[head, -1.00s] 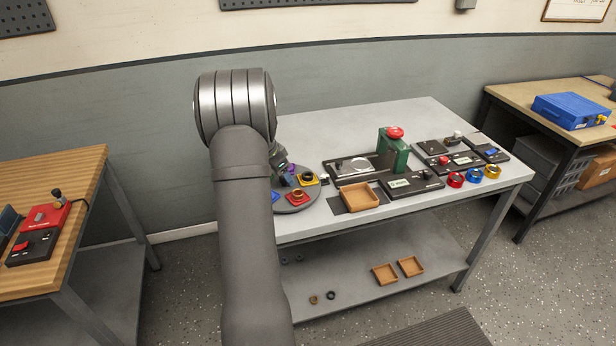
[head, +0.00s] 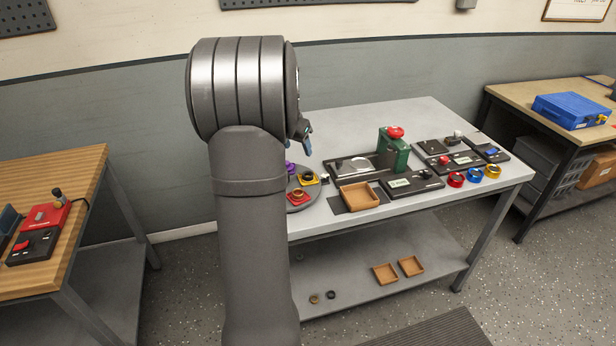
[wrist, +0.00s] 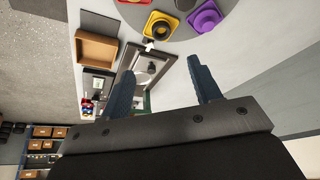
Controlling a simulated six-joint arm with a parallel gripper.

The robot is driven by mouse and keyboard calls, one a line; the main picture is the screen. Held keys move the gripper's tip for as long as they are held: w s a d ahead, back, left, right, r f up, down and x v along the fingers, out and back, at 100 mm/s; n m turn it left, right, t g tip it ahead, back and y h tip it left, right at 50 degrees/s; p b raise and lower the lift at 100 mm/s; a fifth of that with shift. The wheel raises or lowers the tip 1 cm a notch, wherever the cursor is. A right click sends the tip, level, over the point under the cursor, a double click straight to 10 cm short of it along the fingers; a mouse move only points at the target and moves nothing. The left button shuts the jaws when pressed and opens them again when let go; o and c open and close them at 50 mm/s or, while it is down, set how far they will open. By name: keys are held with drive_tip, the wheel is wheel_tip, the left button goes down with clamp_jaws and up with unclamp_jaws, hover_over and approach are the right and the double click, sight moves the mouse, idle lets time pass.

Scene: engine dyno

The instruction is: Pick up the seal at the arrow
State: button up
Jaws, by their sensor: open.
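A round grey turntable (head: 294,207) carries coloured holders at the near left of the bench. The yellow holder (head: 307,181) has a dark round seal (wrist: 160,27) in it. A small white arrow (wrist: 149,46) lies beside the yellow holder, at the turntable's edge. It also shows in the head view (head: 325,178). A red holder (head: 298,196) and a purple one (wrist: 205,17) are nearby. My gripper (wrist: 163,78) is open with nothing between its fingers. It hangs above the bench, apart from the yellow holder; the arm partly hides it in the head view.
An orange tray (head: 359,196) stands right of the turntable. Behind it is a dark fixture, with a green press with a red button (head: 394,148) beside it. Red, blue and gold rings (head: 473,175) lie at the bench's right. The back of the bench is clear.

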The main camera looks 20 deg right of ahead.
drive_tip(key=x, duration=1.4)
drive_tip(key=shift+w, duration=0.3)
drive_tip(key=shift+c, duration=0.3)
drive_tip(key=c, duration=1)
